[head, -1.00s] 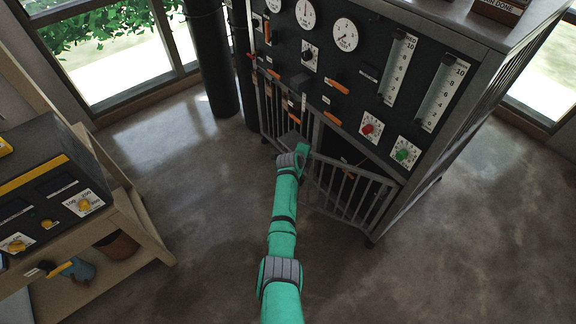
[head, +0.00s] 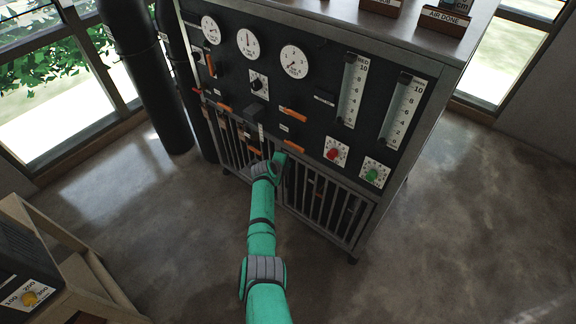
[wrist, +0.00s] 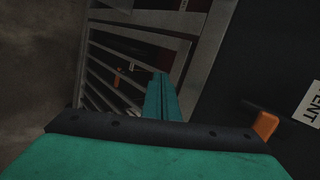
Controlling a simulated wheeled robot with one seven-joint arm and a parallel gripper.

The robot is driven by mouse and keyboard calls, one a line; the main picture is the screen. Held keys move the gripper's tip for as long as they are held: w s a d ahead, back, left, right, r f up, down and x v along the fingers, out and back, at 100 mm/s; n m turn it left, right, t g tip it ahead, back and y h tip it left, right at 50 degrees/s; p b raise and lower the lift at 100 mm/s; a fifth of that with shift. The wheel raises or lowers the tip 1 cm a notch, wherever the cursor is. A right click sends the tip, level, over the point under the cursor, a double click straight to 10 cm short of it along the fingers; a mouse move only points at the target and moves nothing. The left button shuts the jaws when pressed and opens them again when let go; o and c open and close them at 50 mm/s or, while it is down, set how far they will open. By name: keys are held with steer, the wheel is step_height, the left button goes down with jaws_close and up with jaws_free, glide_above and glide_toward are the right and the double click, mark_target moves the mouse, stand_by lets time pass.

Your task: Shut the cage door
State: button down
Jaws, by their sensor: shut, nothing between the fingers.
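The cage door (head: 330,213) is a grey barred panel low on the right half of the dark cabinet front (head: 318,121). It lies flush or nearly flush with the cabinet; a small gap cannot be ruled out. My gripper (head: 281,158) is shut and empty at the door's upper left corner, near the middle post. I cannot tell whether it touches the door. In the wrist view, the shut fingers (wrist: 161,88) point at the grey frame beside the bars (wrist: 118,68). My arm hides part of the barred front.
A second barred panel (head: 232,143) is left of my gripper. Orange handles (head: 295,115), a red knob (head: 333,154) and a green knob (head: 372,174) sit above the bars. Dark pipes (head: 150,85) stand at left, a wooden bench (head: 75,285) at lower left. Floor at right is clear.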

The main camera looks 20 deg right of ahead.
steer(key=s+a+r, duration=0.6)
steer(key=a, duration=0.4)
steer(key=shift+a+r, duration=0.2)
steer(key=shift+r, duration=0.2)
